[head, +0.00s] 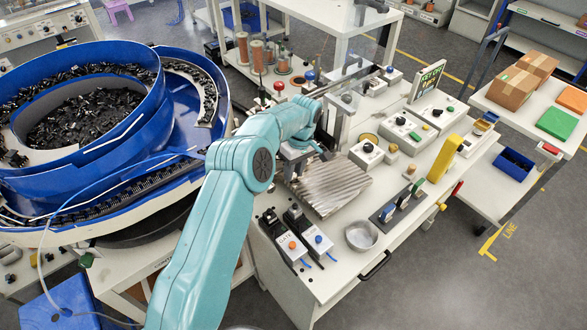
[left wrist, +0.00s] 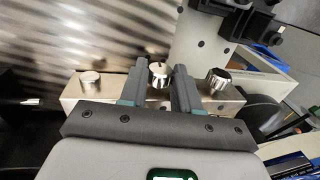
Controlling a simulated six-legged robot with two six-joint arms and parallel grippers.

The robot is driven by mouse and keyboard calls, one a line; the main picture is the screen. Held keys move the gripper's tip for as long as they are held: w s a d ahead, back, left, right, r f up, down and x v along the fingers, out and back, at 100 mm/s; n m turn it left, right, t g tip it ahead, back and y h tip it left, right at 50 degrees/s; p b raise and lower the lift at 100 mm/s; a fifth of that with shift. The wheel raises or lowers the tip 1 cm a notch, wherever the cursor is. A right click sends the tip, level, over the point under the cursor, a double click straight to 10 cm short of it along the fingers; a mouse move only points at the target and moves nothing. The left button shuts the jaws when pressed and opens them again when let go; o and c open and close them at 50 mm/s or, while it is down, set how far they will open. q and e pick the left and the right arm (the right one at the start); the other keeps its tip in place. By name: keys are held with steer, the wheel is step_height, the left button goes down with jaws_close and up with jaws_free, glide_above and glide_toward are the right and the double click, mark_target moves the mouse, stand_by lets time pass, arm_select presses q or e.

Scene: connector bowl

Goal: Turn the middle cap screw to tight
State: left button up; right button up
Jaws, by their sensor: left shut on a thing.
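In the left wrist view, three silver cap screws stand in a row on a metal bar (left wrist: 118,84). The middle cap screw (left wrist: 158,75) is between the two fingers of my left gripper (left wrist: 160,68), which is shut on it. The left cap screw (left wrist: 91,80) and the right cap screw (left wrist: 219,77) stand free outside the fingers. In the head view, my left arm reaches over the white bench and its gripper (head: 298,155) is at the far left edge of the ribbed metal plate (head: 333,188); the screws are hidden there. My right gripper is not in view.
A blue bowl feeder (head: 140,125) full of black connectors stands left of my arm. On the bench are a metal dish (head: 361,235), two small switch boxes, a yellow block (head: 445,158) and several control boxes. A side table with cardboard boxes (head: 512,88) stands right.

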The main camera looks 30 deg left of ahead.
arm_select(q)
steer(key=o, duration=1)
steer(key=shift+o, duration=0.2)
steer(key=shift+w+r, duration=0.1)
steer(key=shift+r, duration=0.15)
step_height(320, 180, up, 11)
steer(key=w+p, duration=0.1)
steer(key=p, duration=0.2)
steer(key=shift+w+d+r, duration=0.2)
steer(key=shift+w+d, duration=0.15)
